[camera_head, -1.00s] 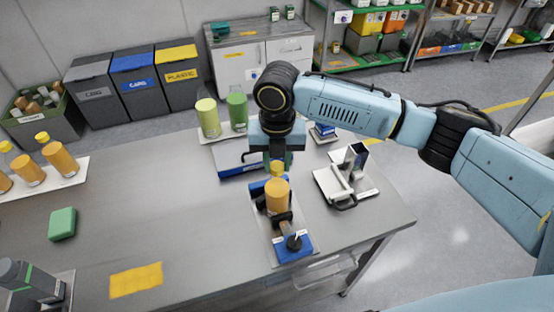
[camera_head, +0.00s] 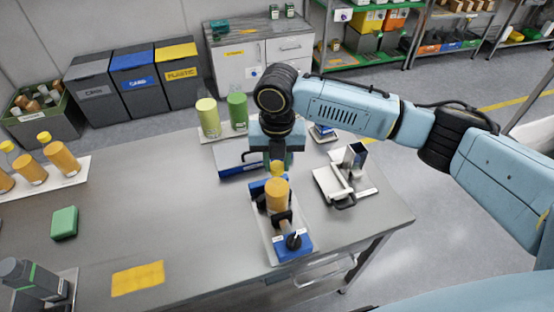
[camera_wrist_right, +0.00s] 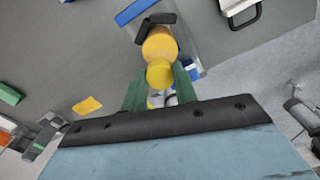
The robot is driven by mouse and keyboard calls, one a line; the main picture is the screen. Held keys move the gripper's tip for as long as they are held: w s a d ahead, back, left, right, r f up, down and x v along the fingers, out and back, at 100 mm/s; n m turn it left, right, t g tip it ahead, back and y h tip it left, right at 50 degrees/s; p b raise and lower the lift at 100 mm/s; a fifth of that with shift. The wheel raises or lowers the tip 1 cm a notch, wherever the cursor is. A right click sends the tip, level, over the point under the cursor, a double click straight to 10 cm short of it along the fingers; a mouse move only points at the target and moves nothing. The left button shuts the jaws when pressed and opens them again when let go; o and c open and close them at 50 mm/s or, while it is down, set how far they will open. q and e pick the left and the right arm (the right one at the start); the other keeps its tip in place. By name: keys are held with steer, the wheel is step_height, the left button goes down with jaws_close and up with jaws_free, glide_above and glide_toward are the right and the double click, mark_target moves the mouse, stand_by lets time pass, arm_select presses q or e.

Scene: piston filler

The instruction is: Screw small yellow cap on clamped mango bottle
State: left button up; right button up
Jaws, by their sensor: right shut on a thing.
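The mango bottle (camera_head: 277,196) stands upright in the black clamp on a light base plate with a blue block (camera_head: 292,247) at its front. The small yellow cap (camera_head: 277,168) is at the top of the bottle. My right gripper (camera_head: 277,160) points down from above and is shut on the cap. In the right wrist view, the cap (camera_wrist_right: 160,73) sits between the green fingers of the right gripper (camera_wrist_right: 161,90), in line with the orange bottle (camera_wrist_right: 159,43). Whether the threads are engaged cannot be seen. My left gripper is not in view.
A white tray (camera_head: 70,179) with capped orange bottles is at the left. A green sponge (camera_head: 64,222) and yellow cloth (camera_head: 138,278) lie on the table (camera_head: 170,220). Two green containers (camera_head: 208,117) stand behind, and a metal device (camera_head: 345,180) is close right of the clamp.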

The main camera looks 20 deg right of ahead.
steer(key=shift+f+p, duration=0.5)
steer(key=shift+f, duration=0.55)
stand_by(1.4)
steer(key=shift+r+m+p, duration=0.1)
steer(key=shift+m+p, duration=2.2)
steer(key=shift+p, duration=0.3)
steer(key=shift+m+p, duration=1)
steer(key=shift+m, duration=0.4)
steer(key=shift+p, duration=0.35)
steer(key=shift+m, duration=0.5)
steer(key=m, duration=0.2)
steer(key=shift+m, duration=0.4)
steer(key=m, duration=0.3)
steer(key=shift+m, duration=0.4)
